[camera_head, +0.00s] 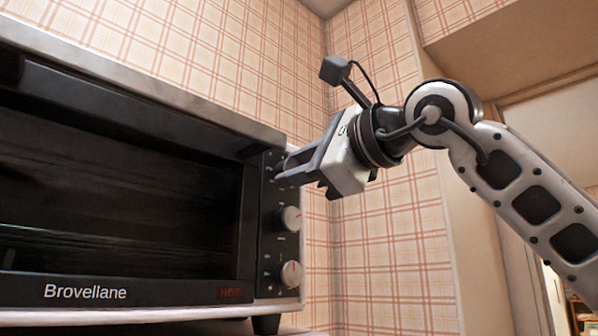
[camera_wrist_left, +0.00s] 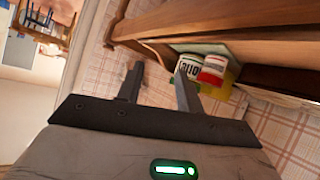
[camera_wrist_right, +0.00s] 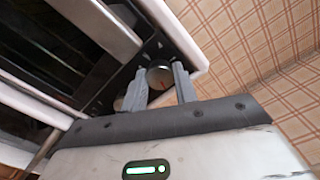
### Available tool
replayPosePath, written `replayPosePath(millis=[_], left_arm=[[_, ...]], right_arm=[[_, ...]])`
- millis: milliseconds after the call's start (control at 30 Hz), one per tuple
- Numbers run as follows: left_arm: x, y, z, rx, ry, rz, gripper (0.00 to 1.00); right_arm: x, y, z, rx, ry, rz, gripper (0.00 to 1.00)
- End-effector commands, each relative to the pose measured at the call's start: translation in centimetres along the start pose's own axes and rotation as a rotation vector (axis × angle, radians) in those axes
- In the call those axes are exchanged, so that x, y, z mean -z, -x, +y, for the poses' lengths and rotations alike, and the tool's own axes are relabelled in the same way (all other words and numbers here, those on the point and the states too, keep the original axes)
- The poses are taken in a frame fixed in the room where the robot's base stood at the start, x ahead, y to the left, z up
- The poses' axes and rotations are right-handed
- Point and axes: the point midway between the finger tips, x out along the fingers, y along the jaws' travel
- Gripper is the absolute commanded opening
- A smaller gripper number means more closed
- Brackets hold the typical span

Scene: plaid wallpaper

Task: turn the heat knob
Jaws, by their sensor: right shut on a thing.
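A black toaster oven (camera_head: 120,291) marked "Brovellane" fills the left of the head view. Its control strip on the right has a column of knobs. The middle knob (camera_head: 290,219) and the bottom knob (camera_head: 290,273) are silver and uncovered. My right gripper (camera_head: 281,172) is at the top of the strip, shut on the top knob, which its fingers mostly hide. In the right wrist view a round knob (camera_wrist_right: 160,77) with a red mark sits between the fingers. My left gripper (camera_wrist_left: 158,72) shows only in its wrist view, open and empty, away from the oven.
A plaid wall (camera_head: 385,235) stands behind and to the right of the oven. In the left wrist view, a wooden shelf (camera_wrist_left: 240,42) holds a white and red can (camera_wrist_left: 213,68) and other containers beyond the left fingers.

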Motion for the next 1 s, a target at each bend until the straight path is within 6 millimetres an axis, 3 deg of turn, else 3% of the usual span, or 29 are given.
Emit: replayPosePath(millis=[500, 1000], left_arm=[[-0.20, -0.34, -0.02, -0.002, -0.008, 0.020, 0.36], [-0.43, -0.36, 0.01, -0.004, -0.012, 0.018, 0.36]], right_arm=[[0.09, -0.01, 0.09, -0.001, -0.372, 0.002, 0.06], [0.04, -0.02, 0.03, -0.002, -0.461, 0.002, 0.06]])
